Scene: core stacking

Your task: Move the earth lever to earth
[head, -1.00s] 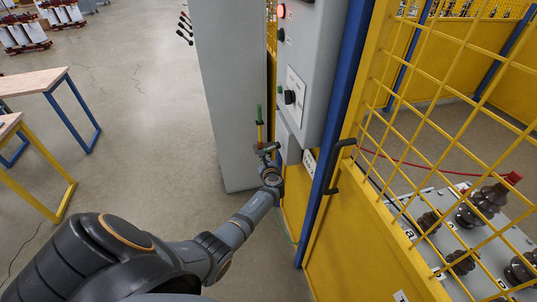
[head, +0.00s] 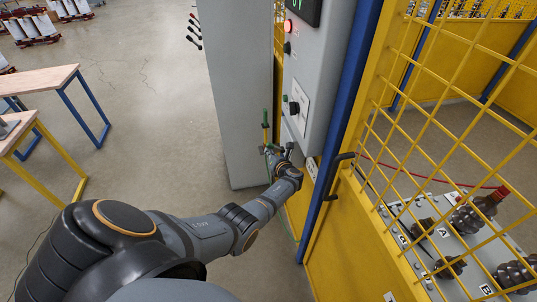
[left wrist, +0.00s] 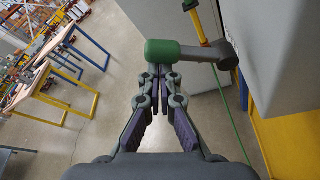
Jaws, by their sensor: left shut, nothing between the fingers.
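The earth lever shows in the left wrist view as a thick green grip (left wrist: 164,50) on a grey arm and hub (left wrist: 226,55), lying roughly crosswise. In the head view the lever is small and partly hidden by my gripper beside the grey cabinet. My left gripper (left wrist: 159,72) is shut and empty. Its fingertips are right at the near side of the green grip; I cannot tell whether they touch it. The left gripper also shows in the head view (head: 272,158), low beside the cabinet. My right gripper is not in view.
A grey control cabinet (head: 310,75) with a red lamp and a black knob stands just right of the gripper. A green-and-yellow rod (head: 265,125) stands behind. A yellow mesh fence (head: 440,130) fills the right. Tables (head: 50,80) stand left; the floor between is clear.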

